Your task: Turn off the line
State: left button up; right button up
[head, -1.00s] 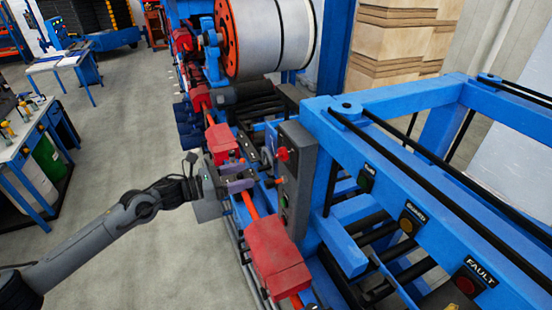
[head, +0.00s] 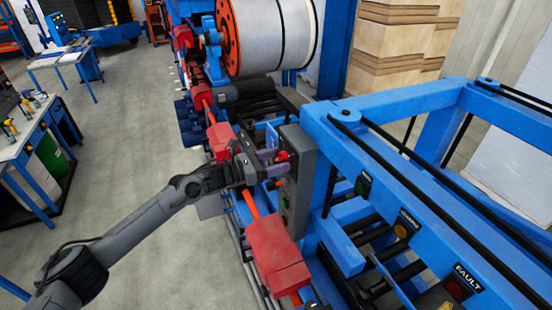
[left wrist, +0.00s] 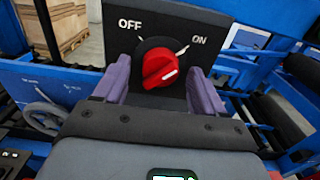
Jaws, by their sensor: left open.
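The red rotary switch (left wrist: 160,68) sits on a dark panel (left wrist: 170,22) with OFF printed at its upper left and ON at its upper right. The knob's grip looks slanted, with a white mark towards its lower right; I cannot tell its exact setting. In the head view the red switch (head: 283,156) is high on the grey control box (head: 296,185). My left gripper (head: 270,162) is open in front of it. In the left wrist view its purple fingers flank the knob with gaps on both sides. My right gripper is not in view.
Red guard boxes (head: 275,252) line the machine beside my left arm. A blue frame (head: 390,160) with labelled buttons, one marked FAULT (head: 458,290), stands right of the control box. A large roll (head: 270,35) is behind. Open floor lies to the left.

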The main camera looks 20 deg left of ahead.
pick_arm(q)
jog(key=shift+w+d, duration=0.1)
jog(key=c, duration=1)
jog(key=shift+f, duration=0.1)
jog(key=shift+c, duration=0.2)
